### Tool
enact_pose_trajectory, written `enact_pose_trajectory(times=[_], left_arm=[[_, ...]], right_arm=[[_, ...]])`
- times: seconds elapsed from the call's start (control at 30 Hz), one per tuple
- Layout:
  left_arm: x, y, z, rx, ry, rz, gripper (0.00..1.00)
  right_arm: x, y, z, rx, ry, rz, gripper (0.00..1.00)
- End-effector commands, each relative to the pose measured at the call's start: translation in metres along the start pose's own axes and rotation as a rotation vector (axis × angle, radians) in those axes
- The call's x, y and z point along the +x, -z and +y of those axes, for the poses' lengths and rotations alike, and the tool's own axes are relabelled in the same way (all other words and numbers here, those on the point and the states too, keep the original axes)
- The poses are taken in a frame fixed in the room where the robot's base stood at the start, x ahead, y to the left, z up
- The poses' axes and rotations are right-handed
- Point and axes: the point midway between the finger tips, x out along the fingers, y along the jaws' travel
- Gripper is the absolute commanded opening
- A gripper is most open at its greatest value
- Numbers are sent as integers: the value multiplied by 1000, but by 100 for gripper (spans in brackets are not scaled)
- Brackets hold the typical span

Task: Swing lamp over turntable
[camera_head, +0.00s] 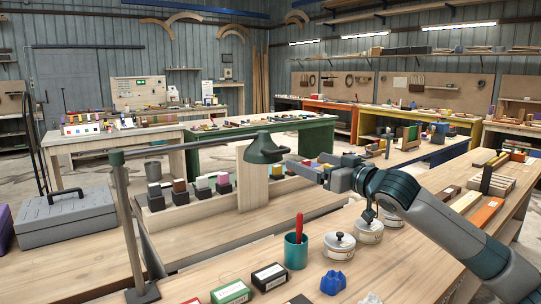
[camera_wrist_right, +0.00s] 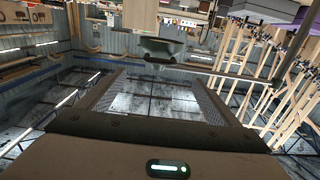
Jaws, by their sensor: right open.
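The lamp has a dark green shade (camera_head: 264,150) at the end of a long, thin, roughly level arm (camera_head: 190,147). The arm comes from an upright post (camera_head: 128,215) on the near bench at left. The shade hangs above an upright pale wood block (camera_head: 252,186). My right gripper (camera_head: 296,167) is open and empty, just right of the shade and apart from it. In the right wrist view, the shade (camera_wrist_right: 163,50) shows beyond the open fingers, between their tips. I cannot pick out a turntable with certainty. My left gripper is not in view.
A teal cup (camera_head: 296,252) with a red-handled tool, lidded pots (camera_head: 339,246), a blue lump (camera_head: 333,283) and small boxes (camera_head: 269,276) stand on the near bench. Small blocks line a ledge behind them. A grey toolbox (camera_head: 66,216) sits at left.

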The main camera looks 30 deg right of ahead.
Motion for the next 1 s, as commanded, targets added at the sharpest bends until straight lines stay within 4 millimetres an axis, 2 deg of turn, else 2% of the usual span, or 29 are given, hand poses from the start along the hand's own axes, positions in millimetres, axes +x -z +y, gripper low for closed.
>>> enact_pose_trajectory(times=[0.27, 0.47, 0.67, 1.0], left_arm=[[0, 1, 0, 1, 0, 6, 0], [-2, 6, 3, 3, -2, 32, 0], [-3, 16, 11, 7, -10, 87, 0], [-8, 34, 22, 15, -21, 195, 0]], right_arm=[[3, 1, 0, 1, -1, 1, 85], [13, 2, 1, 3, -1, 2, 85], [32, 3, 0, 2, 0, 2, 85], [82, 4, 0, 4, 0, 2, 85]])
